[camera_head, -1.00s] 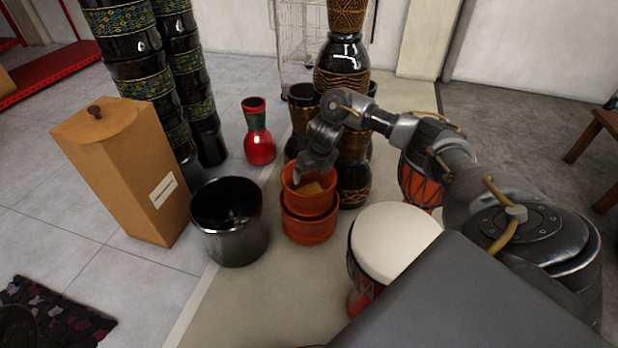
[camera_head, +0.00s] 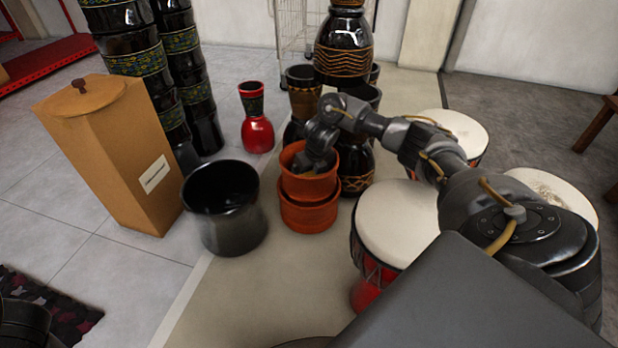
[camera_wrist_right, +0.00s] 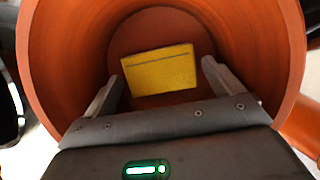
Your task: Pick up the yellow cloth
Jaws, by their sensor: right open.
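The yellow cloth (camera_wrist_right: 158,70) lies at the bottom of the orange pot in the right wrist view, a flat rectangle with a dark line near its upper edge. My right gripper (camera_wrist_right: 160,82) is open inside the pot, its fingers on either side of the cloth's lower part in the picture. Whether they touch it I cannot tell. In the head view my right gripper (camera_head: 312,168) reaches down into the upper orange pot (camera_head: 308,189), which sits on a second orange pot (camera_head: 308,217). The cloth is hidden there. My left gripper does not show.
A black pot (camera_head: 225,215) stands just left of the orange pots. A white-topped drum (camera_head: 395,222) stands close on the right. Tall black drums (camera_head: 345,50) stand behind. A wooden box (camera_head: 120,160) is at the left. A small red-and-black drum (camera_head: 257,132) stands behind the black pot.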

